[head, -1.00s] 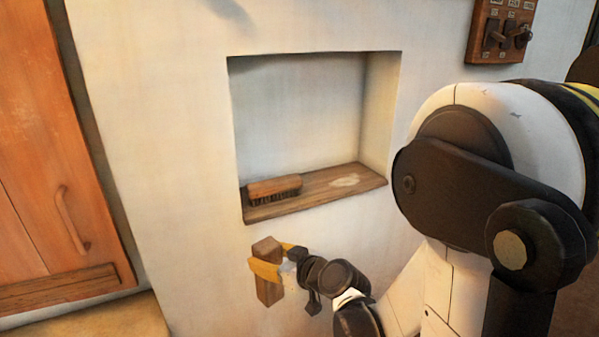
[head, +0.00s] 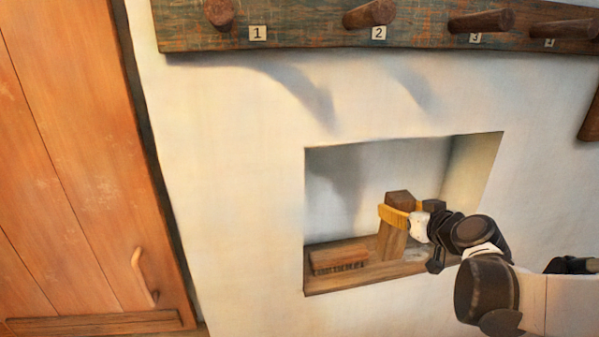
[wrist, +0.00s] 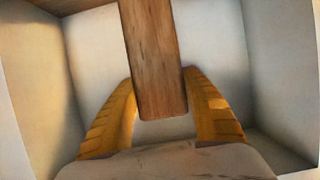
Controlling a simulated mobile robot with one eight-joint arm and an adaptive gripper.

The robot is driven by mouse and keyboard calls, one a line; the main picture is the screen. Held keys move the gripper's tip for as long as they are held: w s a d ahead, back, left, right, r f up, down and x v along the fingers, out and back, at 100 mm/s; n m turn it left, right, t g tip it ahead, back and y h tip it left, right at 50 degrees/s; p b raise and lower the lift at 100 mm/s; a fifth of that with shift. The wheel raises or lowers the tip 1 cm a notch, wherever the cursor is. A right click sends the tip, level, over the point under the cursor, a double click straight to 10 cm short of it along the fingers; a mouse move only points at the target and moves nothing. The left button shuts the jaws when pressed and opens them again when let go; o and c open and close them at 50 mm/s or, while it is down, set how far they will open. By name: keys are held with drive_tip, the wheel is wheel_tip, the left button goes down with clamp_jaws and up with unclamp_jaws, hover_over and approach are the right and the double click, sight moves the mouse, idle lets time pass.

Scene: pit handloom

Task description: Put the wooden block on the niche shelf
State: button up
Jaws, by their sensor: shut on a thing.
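The wooden block (head: 392,243) stands roughly upright in the niche opening, between the yellow fingers of my gripper (head: 402,212). My gripper is shut on its upper part. The block's lower end appears at or just above the niche shelf (head: 350,281); I cannot tell whether it touches. In the wrist view the block (wrist: 152,60) runs down from the top edge between the two yellow fingers (wrist: 160,90), with pale niche walls around it.
A wooden brush (head: 339,259) lies on the shelf just left of the block. A peg rail (head: 300,30) with numbered pegs runs along the wall above. A wooden door (head: 80,180) is at the left. Little free shelf shows right of the block.

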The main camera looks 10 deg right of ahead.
drive_tip(key=w+d+f+b, duration=0.2)
drive_tip(key=w+f, duration=0.4)
drive_tip(key=f, duration=0.2)
drive_tip(key=shift+w, duration=0.3)
drive_tip(key=shift+a+f+b, duration=0.1)
drive_tip(key=shift+b, duration=0.2)
drive_tip(key=shift+f, duration=0.15)
drive_tip(key=o, duration=1.4)
